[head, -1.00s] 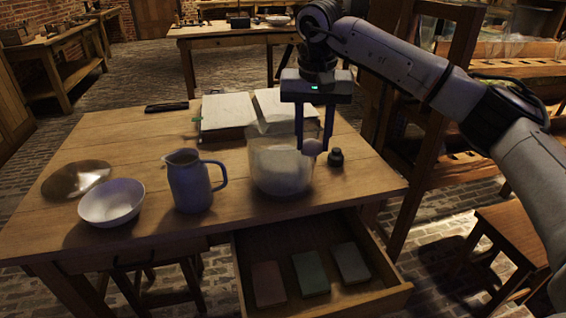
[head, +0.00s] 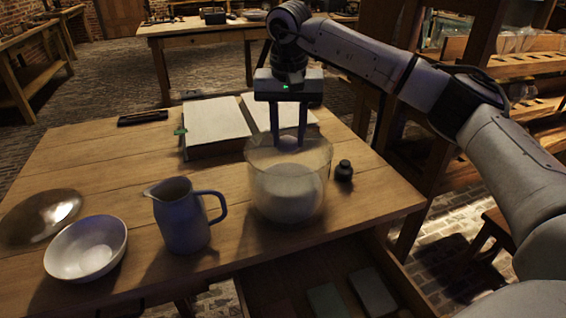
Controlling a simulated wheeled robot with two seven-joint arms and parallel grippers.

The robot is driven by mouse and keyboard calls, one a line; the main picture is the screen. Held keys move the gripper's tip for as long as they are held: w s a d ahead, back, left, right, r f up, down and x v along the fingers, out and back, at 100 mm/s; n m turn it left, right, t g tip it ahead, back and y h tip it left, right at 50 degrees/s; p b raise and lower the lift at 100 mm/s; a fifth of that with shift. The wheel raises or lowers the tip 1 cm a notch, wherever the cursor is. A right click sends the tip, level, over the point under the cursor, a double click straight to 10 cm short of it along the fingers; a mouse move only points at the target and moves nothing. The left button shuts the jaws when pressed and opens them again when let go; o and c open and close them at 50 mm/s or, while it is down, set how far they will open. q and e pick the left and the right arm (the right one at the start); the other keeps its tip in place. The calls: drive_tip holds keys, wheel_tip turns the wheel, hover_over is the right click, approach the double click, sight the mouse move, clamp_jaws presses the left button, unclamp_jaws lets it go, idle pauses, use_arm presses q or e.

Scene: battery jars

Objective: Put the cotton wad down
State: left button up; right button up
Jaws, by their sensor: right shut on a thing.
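My right gripper (head: 289,138) points down at the back part of the glass jar's mouth. It is shut on the cotton wad (head: 289,143), a small pale lump between the fingertips. The wad appears at about the height of the jar's rim; whether it is inside or just behind the rim is hard to tell. The glass jar (head: 257,183) stands upright on the wooden table (head: 110,170) and has a whitish mass in its lower part. My left gripper is not in view.
A blue-grey jug (head: 180,217), a white bowl (head: 86,248) and a shiny round dish (head: 42,215) stand left of the jar. An open book (head: 216,120) lies behind it. A small dark bottle (head: 344,171) stands close right. An open drawer (head: 255,288) is below the front edge.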

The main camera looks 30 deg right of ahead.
sight(289, 153)
wheel_tip(289, 153, down, 3)
drive_tip(key=shift+s+r, duration=0.15)
drive_tip(key=shift+f+b, duration=0.3)
drive_tip(key=shift+f, duration=1.95)
drive_tip(key=o, duration=1)
drive_tip(key=shift+c, duration=0.2)
drive_tip(key=shift+r, duration=0.1)
wheel_tip(289, 153, up, 12)
drive_tip(key=s+a+p, duration=0.1)
drive_tip(key=shift+s, duration=0.2)
